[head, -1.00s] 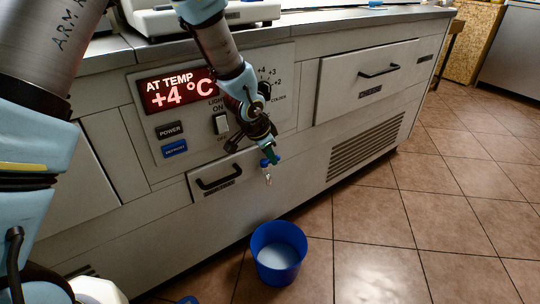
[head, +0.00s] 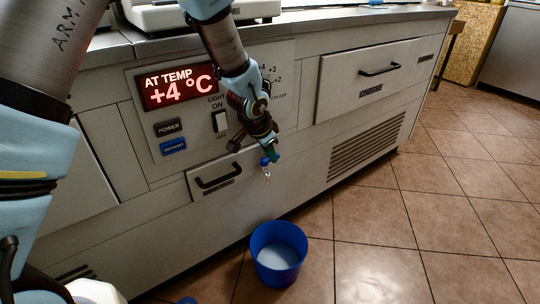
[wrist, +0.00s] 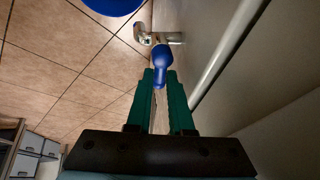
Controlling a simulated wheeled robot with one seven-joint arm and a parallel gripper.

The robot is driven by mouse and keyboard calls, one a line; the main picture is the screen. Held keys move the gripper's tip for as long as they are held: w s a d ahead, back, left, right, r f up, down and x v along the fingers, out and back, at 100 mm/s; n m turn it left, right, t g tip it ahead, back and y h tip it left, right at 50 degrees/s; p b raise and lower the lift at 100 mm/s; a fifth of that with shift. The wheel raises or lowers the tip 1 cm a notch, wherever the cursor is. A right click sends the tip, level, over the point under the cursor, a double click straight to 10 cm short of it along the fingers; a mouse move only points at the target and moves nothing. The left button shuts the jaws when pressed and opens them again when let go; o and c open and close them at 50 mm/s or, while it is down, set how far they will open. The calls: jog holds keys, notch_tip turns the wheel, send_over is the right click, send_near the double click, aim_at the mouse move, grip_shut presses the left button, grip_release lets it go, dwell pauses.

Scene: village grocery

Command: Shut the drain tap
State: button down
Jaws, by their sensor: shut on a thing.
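The drain tap (head: 267,176) is a small metal spout low on the counter front, with a blue lever handle (head: 265,161). In the wrist view the metal tap (wrist: 150,38) comes out of the panel, and its blue handle (wrist: 162,58) points toward my gripper. My gripper (head: 271,154) reaches down to the handle from above. In the wrist view the green fingers (wrist: 161,80) are shut on the handle's end, one on each side. Whether water runs from the spout is too small to tell.
A blue bucket (head: 278,253) holding pale liquid stands on the tiled floor below the tap. A drawer handle (head: 218,177) is just left of the tap, and a vent grille (head: 366,146) is to its right. The floor to the right is clear.

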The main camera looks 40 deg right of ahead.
jog(key=c, duration=1.1)
grip_release()
jog(key=p+v, duration=0.3)
jog(key=v, duration=0.7)
jog(key=shift+a+r, duration=0.15)
jog(key=shift+r, duration=0.2)
